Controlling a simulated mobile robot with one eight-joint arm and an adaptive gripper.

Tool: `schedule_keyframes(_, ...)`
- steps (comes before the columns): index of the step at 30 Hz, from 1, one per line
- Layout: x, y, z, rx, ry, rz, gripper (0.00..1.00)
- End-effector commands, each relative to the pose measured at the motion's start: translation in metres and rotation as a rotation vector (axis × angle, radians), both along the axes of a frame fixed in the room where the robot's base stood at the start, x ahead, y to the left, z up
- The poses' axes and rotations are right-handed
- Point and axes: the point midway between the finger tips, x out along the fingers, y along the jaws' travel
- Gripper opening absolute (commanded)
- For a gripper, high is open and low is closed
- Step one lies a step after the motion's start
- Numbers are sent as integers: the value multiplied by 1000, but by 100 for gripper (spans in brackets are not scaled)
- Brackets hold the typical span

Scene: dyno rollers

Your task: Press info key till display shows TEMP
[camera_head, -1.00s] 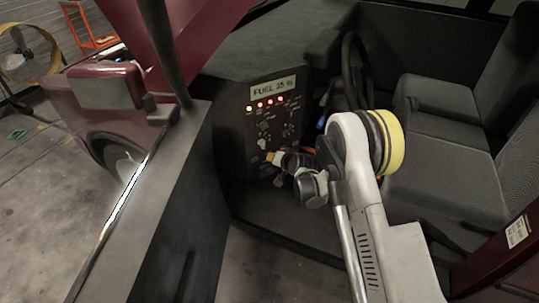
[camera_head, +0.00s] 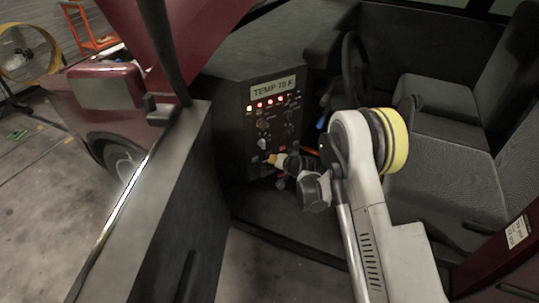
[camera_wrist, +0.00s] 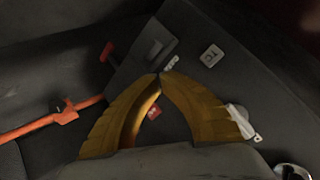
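The dark control panel (camera_head: 265,120) stands in the vehicle's cab. Its display (camera_head: 273,88) reads TEMP 70 F. A row of small lamps (camera_head: 270,103), one yellow and several red, is lit below the display. My gripper (camera_head: 271,160) is at the lower part of the panel. In the wrist view my gripper's yellow fingers (camera_wrist: 161,75) meet at the tips, with nothing seen held. A small light-coloured part (camera_wrist: 171,62) lies right by the tips; I cannot tell whether they touch it. A square grey key with a mark (camera_wrist: 211,55) is a little right of the tips. The info key cannot be told for sure.
A red key (camera_wrist: 153,112) shows between the fingers. A key (camera_wrist: 245,122) sticks out at the right in the wrist view. An orange lever (camera_wrist: 62,112) is at the left. The open door (camera_head: 150,215) stands left of my arm; seats (camera_head: 445,180) are at the right.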

Motion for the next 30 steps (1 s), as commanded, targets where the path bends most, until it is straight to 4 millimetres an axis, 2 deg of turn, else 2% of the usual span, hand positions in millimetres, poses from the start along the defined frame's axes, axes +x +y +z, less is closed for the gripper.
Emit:
schedule_keyframes(8, -2, -1, 0, 0, 0, 0, 0)
schedule_keyframes(21, -35, -25, 0, 0, 0, 0, 0)
schedule_keyframes(30, -41, -29, 0, 0, 0, 0, 0)
